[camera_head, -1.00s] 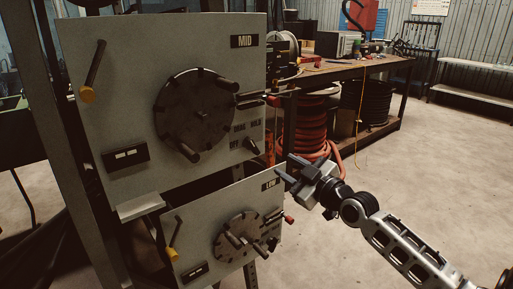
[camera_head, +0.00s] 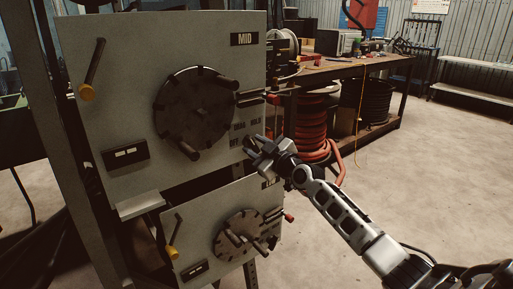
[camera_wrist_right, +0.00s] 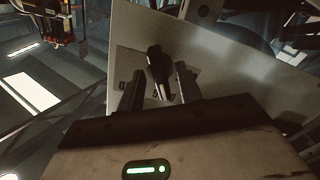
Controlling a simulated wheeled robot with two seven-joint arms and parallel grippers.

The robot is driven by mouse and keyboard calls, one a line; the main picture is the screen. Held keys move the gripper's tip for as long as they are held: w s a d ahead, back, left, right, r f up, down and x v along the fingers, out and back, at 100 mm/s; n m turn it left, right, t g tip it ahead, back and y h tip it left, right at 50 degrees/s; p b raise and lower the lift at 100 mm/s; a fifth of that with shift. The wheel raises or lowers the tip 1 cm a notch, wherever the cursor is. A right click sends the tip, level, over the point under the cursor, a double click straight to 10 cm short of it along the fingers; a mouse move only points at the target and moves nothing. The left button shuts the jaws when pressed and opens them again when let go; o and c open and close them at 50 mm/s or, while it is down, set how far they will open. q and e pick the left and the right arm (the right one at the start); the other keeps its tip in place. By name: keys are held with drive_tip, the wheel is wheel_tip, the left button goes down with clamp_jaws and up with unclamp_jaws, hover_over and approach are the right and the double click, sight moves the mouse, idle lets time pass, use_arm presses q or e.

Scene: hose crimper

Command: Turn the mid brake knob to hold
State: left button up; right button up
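The grey MID panel (camera_head: 130,60) has a large dark wheel (camera_head: 194,113) and small labels (camera_head: 243,127) at its lower right. My right gripper (camera_head: 253,146) is in front of the panel's lower right corner, just below those labels, and largely hides the mid brake knob in the head view. In the right wrist view the black knob (camera_wrist_right: 157,68) stands out from the panel between the two fingers (camera_wrist_right: 160,88). The fingers are apart, with gaps beside the knob. I cannot tell the knob's setting. My left gripper is out of view.
Below is a second panel (camera_head: 200,215) with a smaller wheel (camera_head: 240,235). Dark rods (camera_head: 250,98) stick out just above the labels. A yellow-ended lever (camera_head: 90,80) is at the MID panel's left. A workbench (camera_head: 350,72) and red hose coil (camera_head: 312,130) stand behind; the right floor is clear.

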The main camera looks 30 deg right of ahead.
clamp_jaws()
drive_tip(key=shift+m, duration=0.3)
drive_tip(key=m+b, duration=0.1)
drive_tip(key=m, duration=0.4)
drive_tip(key=shift+f+m, duration=0.1)
drive_tip(key=shift+m, duration=0.2)
drive_tip(key=m, duration=0.5)
drive_tip(key=shift+m, duration=0.6)
unclamp_jaws()
